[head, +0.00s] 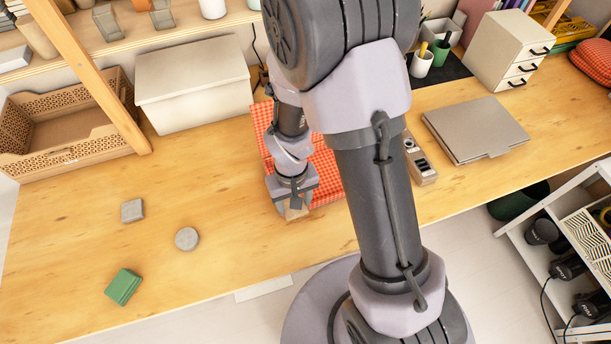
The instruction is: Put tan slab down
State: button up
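My gripper (295,208) points down near the front edge of the wooden table (230,215), left of my arm's thick lower link. A small tan slab (296,213) shows between its fingertips, and the fingers appear closed on it. Most of the slab is hidden by the fingers. I cannot tell whether its underside touches the table or hangs just above it. A red checkered cloth (326,170) lies right behind the gripper, partly hidden by my arm.
A grey square block (132,210), a grey round disc (187,239) and a green block (123,286) lie apart on the left. A lidded white box (195,85) and a wooden crate (65,160) stand behind. A grey laptop-like slab (475,130) lies right. Table between disc and gripper is clear.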

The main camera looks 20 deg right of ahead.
jog(key=w+d, duration=0.1)
jog(key=w, duration=0.2)
jog(key=w+d, duration=0.1)
jog(key=w, duration=0.1)
jog(key=w+d+f+b, duration=0.1)
jog(key=w, duration=0.2)
jog(key=shift+w+d+f, duration=0.1)
jog(key=shift+w+d, duration=0.25)
jog(key=shift+d, duration=0.05)
notch_tip(320, 180, down, 3)
jog(key=shift+r+b, duration=0.1)
jog(key=shift+b, duration=0.8)
jog(key=shift+f, duration=0.4)
jog(key=shift+r, duration=0.2)
jog(key=shift+f, duration=0.15)
jog(key=o, duration=1.6)
jog(key=shift+o, duration=0.2)
